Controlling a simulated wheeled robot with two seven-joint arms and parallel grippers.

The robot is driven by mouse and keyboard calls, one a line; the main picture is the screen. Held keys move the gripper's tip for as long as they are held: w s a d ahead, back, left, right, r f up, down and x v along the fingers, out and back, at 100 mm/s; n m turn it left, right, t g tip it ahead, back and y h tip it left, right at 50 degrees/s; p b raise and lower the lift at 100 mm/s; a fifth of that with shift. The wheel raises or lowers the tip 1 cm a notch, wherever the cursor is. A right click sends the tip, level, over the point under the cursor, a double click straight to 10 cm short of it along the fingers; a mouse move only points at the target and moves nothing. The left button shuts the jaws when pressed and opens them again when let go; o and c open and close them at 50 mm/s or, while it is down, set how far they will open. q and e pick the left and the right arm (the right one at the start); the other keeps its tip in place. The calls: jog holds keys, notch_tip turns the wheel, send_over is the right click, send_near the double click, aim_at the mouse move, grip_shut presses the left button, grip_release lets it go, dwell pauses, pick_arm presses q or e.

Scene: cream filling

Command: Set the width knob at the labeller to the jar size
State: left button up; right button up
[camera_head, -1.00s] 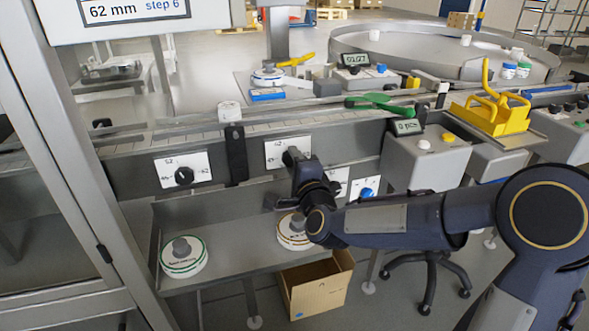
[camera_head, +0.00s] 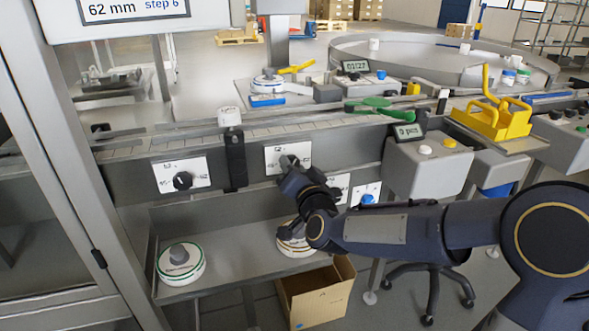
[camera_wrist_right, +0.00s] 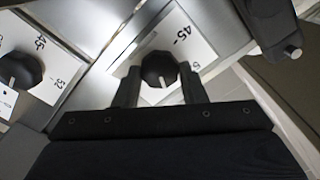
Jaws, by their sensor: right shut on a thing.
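My right gripper (camera_head: 289,167) is at the middle dial plate (camera_head: 272,155) on the labeller's front. In the right wrist view its fingers (camera_wrist_right: 159,72) are shut on the black round knob (camera_wrist_right: 160,65), one on each side. A white mark on the knob points down in that view, toward the gripper's body. The "45" on the plate (camera_wrist_right: 190,38) is readable; the number facing the mark is hidden. A display (camera_head: 135,10) at the top left reads "62 mm" and "step 6". My left gripper is not in view.
A similar dial with a black knob (camera_head: 182,181) is left of mine. Below are a shelf (camera_head: 225,268) with two label reels and an open cardboard box (camera_head: 318,296). A yellow carrier (camera_head: 493,120) stands at the right.

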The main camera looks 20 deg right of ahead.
jog(key=n+p, duration=0.1)
jog(key=n, duration=0.7)
jog(key=shift+n+p, duration=0.3)
jog(key=shift+p, duration=0.05)
dwell(0.4)
jog(key=o, duration=1)
jog(key=shift+s, duration=0.1)
jog(key=s, duration=0.7)
jog(key=shift+s+d+p, duration=0.1)
jog(key=shift+s+p, duration=0.25)
jog(key=shift+p, duration=0.05)
